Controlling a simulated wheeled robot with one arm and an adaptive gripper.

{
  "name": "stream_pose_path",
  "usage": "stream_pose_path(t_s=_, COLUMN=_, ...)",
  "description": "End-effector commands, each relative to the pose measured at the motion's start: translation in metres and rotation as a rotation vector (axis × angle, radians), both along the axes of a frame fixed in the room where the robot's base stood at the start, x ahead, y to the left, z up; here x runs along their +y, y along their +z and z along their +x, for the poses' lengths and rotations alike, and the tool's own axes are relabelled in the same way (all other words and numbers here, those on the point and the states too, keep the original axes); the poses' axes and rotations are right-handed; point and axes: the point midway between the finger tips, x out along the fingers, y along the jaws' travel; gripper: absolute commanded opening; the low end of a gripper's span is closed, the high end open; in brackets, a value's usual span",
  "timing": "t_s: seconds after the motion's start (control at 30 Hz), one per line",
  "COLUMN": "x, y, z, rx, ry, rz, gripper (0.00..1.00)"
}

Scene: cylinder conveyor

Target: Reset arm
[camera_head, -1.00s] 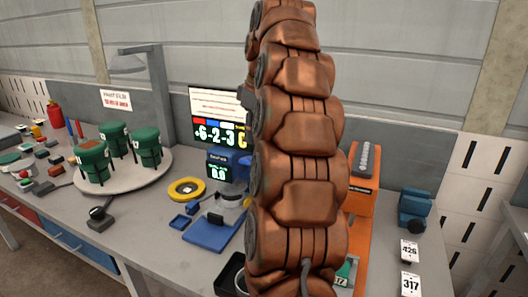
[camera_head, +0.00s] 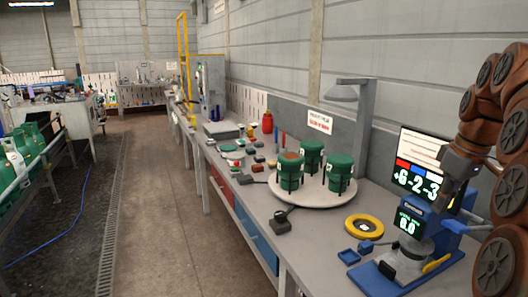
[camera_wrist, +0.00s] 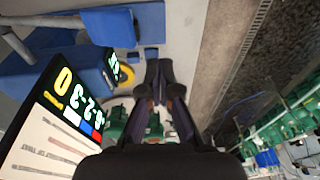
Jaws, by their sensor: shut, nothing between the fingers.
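My arm, copper-coloured and jointed, rises at the right edge of the head view. My gripper (camera_wrist: 159,72) shows in the wrist view with its dark fingers together and nothing between them. It points over the workbench (camera_head: 318,232) toward the floor aisle. In the head view the end of my arm hangs in front of the screen (camera_head: 415,165) and above the blue device (camera_head: 408,262) with a small display. I cannot make out the fingertips clearly there.
Green cylinders (camera_head: 290,171) stand on a round white turntable (camera_head: 312,195). Small parts lie farther along the bench. The aisle (camera_head: 155,190) is clear, with a conveyor (camera_head: 35,165) at left.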

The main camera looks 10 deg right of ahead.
Motion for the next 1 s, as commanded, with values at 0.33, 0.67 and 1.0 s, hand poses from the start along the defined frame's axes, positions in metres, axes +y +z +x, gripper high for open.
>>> stream_pose_path(t_s=0.33, x=0.112, y=-0.042, z=-0.022, rx=0.098, ry=-0.028, rz=0.024, gripper=0.00)
stream_pose_path(t_s=0.67, x=0.194, y=-0.092, z=-0.077, rx=0.186, ry=-0.087, rz=0.008, gripper=0.00)
stream_pose_path(t_s=1.0, x=0.248, y=-0.154, z=-0.160, rx=0.268, ry=-0.173, rz=-0.032, gripper=0.00)
